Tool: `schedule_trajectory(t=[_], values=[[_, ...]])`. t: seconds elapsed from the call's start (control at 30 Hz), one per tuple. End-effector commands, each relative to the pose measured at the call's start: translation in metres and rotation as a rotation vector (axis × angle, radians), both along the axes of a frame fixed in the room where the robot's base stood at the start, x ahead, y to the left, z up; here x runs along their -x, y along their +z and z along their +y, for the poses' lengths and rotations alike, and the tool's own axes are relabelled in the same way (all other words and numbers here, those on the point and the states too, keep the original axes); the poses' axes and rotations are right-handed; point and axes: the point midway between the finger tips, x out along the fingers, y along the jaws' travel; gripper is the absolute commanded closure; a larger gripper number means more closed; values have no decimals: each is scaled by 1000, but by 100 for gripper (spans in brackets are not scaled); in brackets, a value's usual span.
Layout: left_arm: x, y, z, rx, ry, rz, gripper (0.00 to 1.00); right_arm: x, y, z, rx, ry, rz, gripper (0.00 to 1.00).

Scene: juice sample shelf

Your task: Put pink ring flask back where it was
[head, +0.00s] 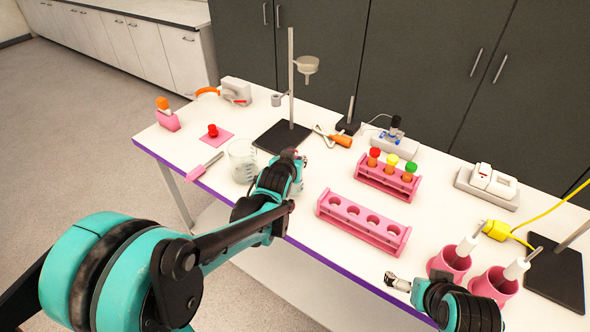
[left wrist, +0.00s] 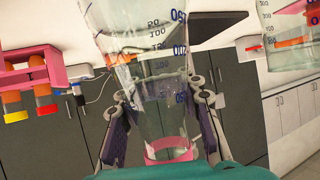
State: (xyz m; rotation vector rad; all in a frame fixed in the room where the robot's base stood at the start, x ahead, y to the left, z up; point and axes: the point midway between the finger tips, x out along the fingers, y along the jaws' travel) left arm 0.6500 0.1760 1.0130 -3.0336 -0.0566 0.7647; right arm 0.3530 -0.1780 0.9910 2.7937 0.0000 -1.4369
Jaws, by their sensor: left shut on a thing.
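A clear graduated flask (left wrist: 165,95) with a pink ring (left wrist: 168,152) round its neck is between the fingers of my left gripper (left wrist: 162,105), which is shut on it. The wrist picture is upside down, and the flask looks roughly upright. In the head view my left gripper (head: 291,160) is over the table, just right of the glass beaker (head: 242,160); the flask is mostly hidden behind the arm there. My right gripper (head: 393,282) is near the table's front edge, left of the pink cups, and its fingers are too small to judge.
An empty pink rack (head: 362,224) and a rack with capped tubes (head: 387,179) stand right of my left gripper. A ring stand (head: 282,138) is behind it. A pink pad with a red item (head: 213,134) lies left. Table (head: 300,215) between gripper and empty rack is clear.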

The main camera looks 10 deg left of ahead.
Motion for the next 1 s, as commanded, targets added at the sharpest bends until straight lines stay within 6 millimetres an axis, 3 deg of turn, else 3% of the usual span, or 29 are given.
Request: schedule_trajectory(t=[0.2, 0.6, 0.63, 0.73, 1.0], values=[[0, -34, 0, 0, 0, 0, 100, 0, -20, 0, 0, 0, 0, 0], [0, -39, -1, 0, 0, 0, 100, 0, -22, 0, 0, 0, 0, 0], [0, -38, -1, 0, 0, 1, 71, 0, -22, 0, 0, 0, 0, 0], [0, -38, -1, 0, 0, 1, 44, 0, -21, 0, 0, 0, 0, 0], [0, -37, -1, 0, 0, 1, 44, 0, -21, 0, 0, 0, 0, 0]])
